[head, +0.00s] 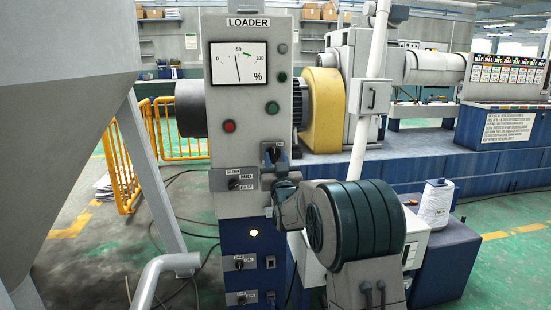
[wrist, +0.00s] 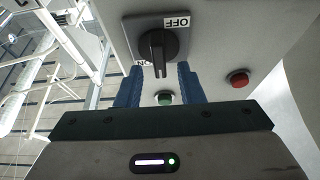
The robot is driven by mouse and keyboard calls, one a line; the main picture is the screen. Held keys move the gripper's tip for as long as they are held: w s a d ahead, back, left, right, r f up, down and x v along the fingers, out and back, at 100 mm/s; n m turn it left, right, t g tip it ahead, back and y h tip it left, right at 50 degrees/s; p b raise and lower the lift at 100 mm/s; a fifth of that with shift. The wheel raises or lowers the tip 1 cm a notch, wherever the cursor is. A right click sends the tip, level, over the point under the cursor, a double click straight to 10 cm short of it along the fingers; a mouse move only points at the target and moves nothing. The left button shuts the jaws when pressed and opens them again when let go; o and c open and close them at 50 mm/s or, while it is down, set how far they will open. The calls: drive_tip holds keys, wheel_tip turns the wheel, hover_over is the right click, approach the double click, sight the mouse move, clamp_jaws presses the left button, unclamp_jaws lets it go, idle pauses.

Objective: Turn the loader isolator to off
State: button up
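The loader isolator (wrist: 158,48) is a black rotary switch on a grey plate, seen upside down in the wrist view. OFF is at the plate's upper right there and ON is partly hidden at the lower left. Its handle stands about vertical, with its lower end near ON. In the head view the isolator (head: 273,154) is low on the right side of the LOADER panel. My gripper (wrist: 158,82) is open, its blue fingers apart on either side of the handle's lower end. I cannot tell whether they touch it.
A green button (wrist: 165,98) and a red button (wrist: 237,79) sit near the isolator on the panel. A SLOW/MID/FAST switch (head: 235,183) is lower left in the head view. A grey hopper (head: 60,60) fills the left side.

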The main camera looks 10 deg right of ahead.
drive_tip(key=shift+w+r, duration=0.3)
drive_tip(key=shift+w, duration=0.35)
clamp_jaws()
